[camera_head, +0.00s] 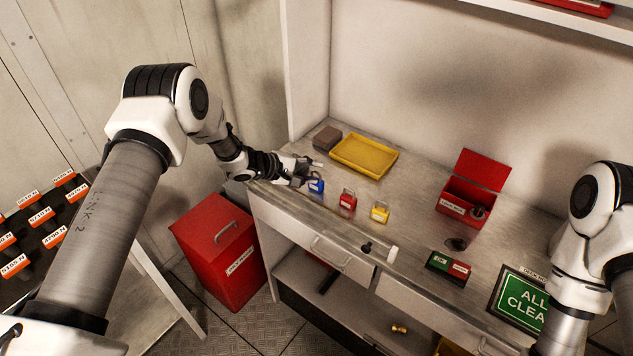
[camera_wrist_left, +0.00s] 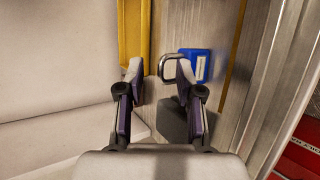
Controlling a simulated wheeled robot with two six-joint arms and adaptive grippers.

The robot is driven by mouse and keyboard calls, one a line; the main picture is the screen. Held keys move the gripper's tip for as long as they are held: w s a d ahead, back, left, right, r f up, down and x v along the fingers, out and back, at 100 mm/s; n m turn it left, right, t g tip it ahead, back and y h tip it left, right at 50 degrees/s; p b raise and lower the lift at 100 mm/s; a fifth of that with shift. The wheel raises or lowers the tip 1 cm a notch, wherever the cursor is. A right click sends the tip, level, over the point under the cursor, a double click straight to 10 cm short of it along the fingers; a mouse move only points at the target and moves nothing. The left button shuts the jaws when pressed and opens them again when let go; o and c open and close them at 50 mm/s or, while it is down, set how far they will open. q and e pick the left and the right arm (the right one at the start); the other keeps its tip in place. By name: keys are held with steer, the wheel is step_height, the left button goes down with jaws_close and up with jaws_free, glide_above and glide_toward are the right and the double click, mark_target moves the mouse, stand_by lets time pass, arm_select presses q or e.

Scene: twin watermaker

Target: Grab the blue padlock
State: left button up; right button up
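My left gripper (camera_head: 309,173) is open and empty, right beside the padlock. In the left wrist view the fingertips of the left gripper (camera_wrist_left: 160,70) are spread apart; the right-hand finger covers part of the padlock and shackle. I cannot tell whether it touches. My right gripper is out of view.
A yellow tray (camera_head: 364,157) and a brown block (camera_head: 327,139) lie behind. An open red box (camera_head: 466,203) is farther right. A red bin (camera_head: 218,252) stands on the floor left of the bench.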

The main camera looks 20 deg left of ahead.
arm_select(q)
jaws_close()
steer(key=shift+s, duration=0.15)
